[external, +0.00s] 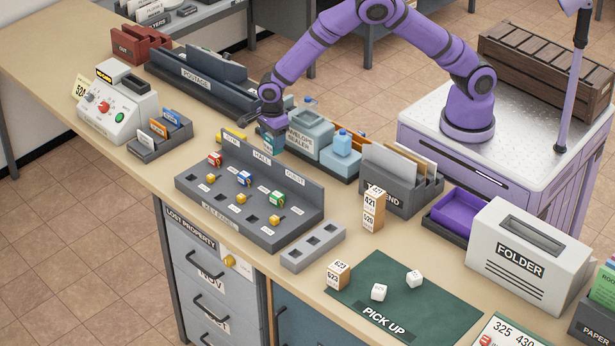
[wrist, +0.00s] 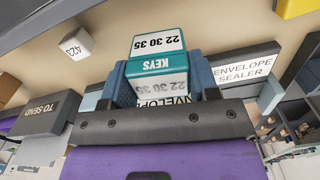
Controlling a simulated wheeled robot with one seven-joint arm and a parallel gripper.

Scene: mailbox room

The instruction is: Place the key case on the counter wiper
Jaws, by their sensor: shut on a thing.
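The key case (external: 272,143) is a small teal box marked KEYS, with white panels reading 22 30 35. It also shows in the wrist view (wrist: 158,66). My gripper (external: 271,126) is shut on it, its blue-grey fingers on both sides of the case. The case is held up behind the key rack, left of the envelope sealer (external: 310,130). No label names the counter wiper, and I cannot tell which item it is. A light blue piece with a blue top (external: 342,158) stands right of the sealer. A yellow block (external: 236,135) lies left of my gripper.
The grey key rack (external: 300,205) with several key tags stands in front of my gripper. The long postage holder (external: 205,82) is to the left, and the TO SEND sorter (external: 390,190) to the right. A green PICK UP mat (external: 440,310) lies at the front right.

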